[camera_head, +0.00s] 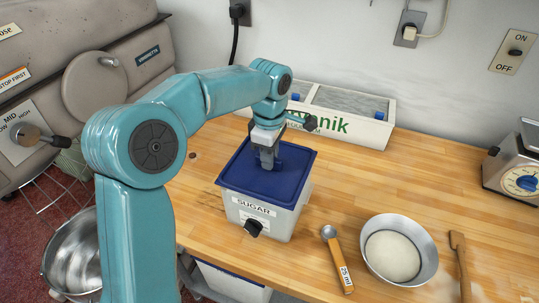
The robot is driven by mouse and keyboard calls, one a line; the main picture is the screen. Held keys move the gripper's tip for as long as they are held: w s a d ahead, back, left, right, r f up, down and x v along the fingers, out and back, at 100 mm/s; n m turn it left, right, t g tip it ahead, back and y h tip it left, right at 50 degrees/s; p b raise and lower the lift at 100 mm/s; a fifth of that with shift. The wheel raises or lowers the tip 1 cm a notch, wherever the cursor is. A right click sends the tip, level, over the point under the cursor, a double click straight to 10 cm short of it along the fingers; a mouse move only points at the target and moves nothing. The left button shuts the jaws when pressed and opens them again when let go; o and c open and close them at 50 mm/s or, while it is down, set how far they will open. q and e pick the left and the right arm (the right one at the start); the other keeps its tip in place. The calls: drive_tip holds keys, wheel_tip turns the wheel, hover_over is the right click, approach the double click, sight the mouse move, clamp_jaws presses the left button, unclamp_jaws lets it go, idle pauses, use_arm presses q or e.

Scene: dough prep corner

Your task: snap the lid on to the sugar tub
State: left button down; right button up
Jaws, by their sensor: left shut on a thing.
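The sugar tub (264,217) is a pale box with a SUGAR label, standing on the wooden worktop. A dark blue lid (290,175) lies over its top, roughly lined up with the tub's rim. I cannot tell whether the lid is pressed fully down or a small gap remains. My left gripper (268,160) points down at the middle of the lid and is shut on it, hiding the part it grips. A dark knob-like piece (254,228) shows at the tub's front. My right gripper is not in view.
A white crate (368,132) stands behind the tub against the wall. A measuring spoon (340,262), a metal bowl of flour or dough (431,262) and a wooden tool (461,262) lie to the right. A scale (520,172) stands far right. The worktop behind the bowl is clear.

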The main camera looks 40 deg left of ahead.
use_arm(q)
drive_tip(key=shift+s, duration=0.1)
drive_tip(key=shift+f, duration=0.15)
drive_tip(key=shift+f+b, duration=0.45)
drive_tip(key=shift+f+b, duration=0.4)
drive_tip(key=shift+f, duration=0.1)
drive_tip(key=c, duration=1)
unclamp_jaws()
wheel_tip(320, 180, up, 16)
drive_tip(key=shift+r+p, duration=0.2)
drive_tip(key=shift+p, duration=0.85)
